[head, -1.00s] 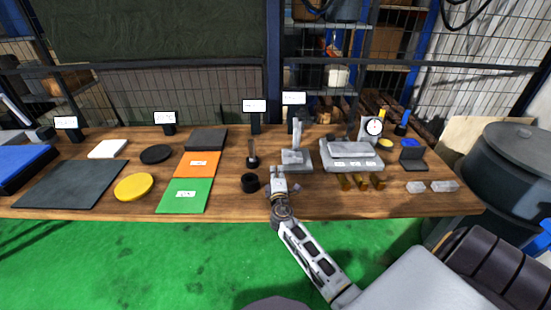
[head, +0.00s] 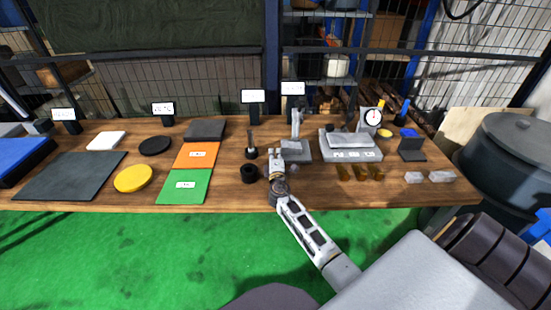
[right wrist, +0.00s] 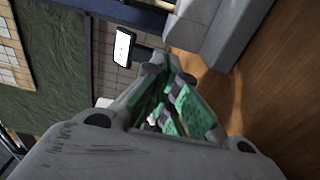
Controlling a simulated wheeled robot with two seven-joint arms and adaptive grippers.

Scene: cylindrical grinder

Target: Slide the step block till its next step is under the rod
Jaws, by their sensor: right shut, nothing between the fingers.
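A grey metal fixture (head: 297,149) with a flat base and an upright piece stands right of centre in the head view. Its details are too small to tell a step block from a rod. A large grey body (right wrist: 220,30), probably this fixture, fills the upper right of the right wrist view. My right gripper (head: 277,153) is shut and empty, just in front of and left of the fixture; touching or apart, I cannot tell. Its green-padded fingers also show in the wrist view (right wrist: 165,85).
A grey labelled block (head: 350,155) and a dial gauge (head: 373,116) stand to the right. A black ring (head: 249,173) and a dark post on a round base (head: 251,153) stand close left of my right gripper. Small clear blocks (head: 442,176) lie near the right end.

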